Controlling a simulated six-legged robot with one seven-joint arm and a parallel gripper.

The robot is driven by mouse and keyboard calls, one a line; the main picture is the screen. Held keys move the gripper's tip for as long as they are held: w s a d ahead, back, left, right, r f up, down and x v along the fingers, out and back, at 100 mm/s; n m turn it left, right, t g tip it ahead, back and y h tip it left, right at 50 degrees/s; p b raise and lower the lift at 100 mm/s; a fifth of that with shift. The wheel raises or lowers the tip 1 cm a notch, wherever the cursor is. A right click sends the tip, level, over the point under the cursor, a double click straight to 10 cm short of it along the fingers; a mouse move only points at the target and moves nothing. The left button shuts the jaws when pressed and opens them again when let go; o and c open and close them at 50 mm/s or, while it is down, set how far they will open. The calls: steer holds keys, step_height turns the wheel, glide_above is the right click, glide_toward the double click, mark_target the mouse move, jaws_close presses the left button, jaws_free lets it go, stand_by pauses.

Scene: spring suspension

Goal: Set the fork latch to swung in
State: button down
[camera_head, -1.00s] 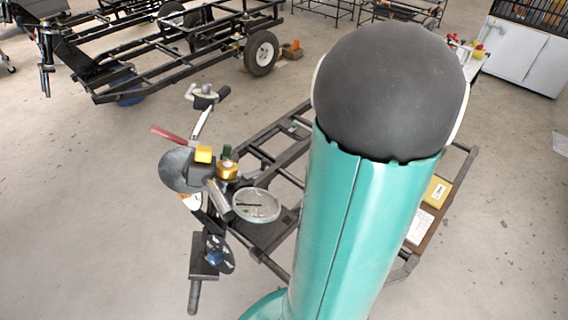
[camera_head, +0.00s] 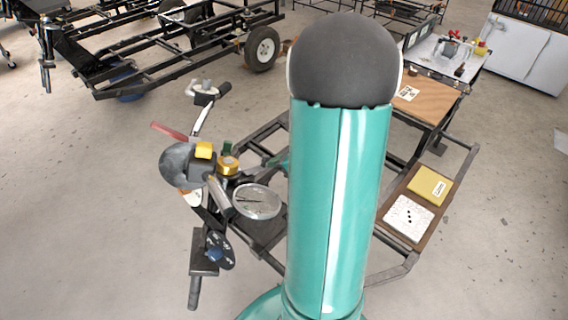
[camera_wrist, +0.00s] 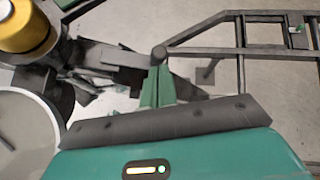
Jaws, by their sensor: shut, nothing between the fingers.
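I cannot identify the fork latch with certainty. In the wrist view a dark bar (camera_wrist: 118,57) ends in a round knob (camera_wrist: 158,52), just beyond my gripper (camera_wrist: 157,84). The green fingers are together and empty; whether they touch the bar is unclear. In the head view, the mechanism (camera_head: 205,175) stands at the left end of a black frame. It carries a yellow block (camera_head: 204,150), a gold cylinder (camera_head: 228,164) and a round dial (camera_head: 257,202). A teal tip of my arm shows just right of the gold cylinder; my upper arm hides the rest.
The gold cylinder (camera_wrist: 26,28) and dial rim (camera_wrist: 20,135) are close on the left in the wrist view. A red handle (camera_head: 169,132) sticks out left. A yellow box (camera_head: 429,185) lies on a brown board at right. Open floor lies left of the mechanism.

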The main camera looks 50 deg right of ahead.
stand_by(0.4)
steer(key=w+a+r+n+g+y, duration=0.1)
steer(key=w+a+n+g+y, duration=0.2)
steer(key=w+n+y, duration=0.7)
steer(key=shift+w+n+g, duration=0.4)
steer(key=shift+n+g, duration=0.6)
steer(key=shift+n, duration=1.4)
steer(key=shift+r, duration=0.1)
steer(key=shift+d, duration=0.1)
steer(key=v, duration=1.3)
steer(key=shift+d, duration=0.4)
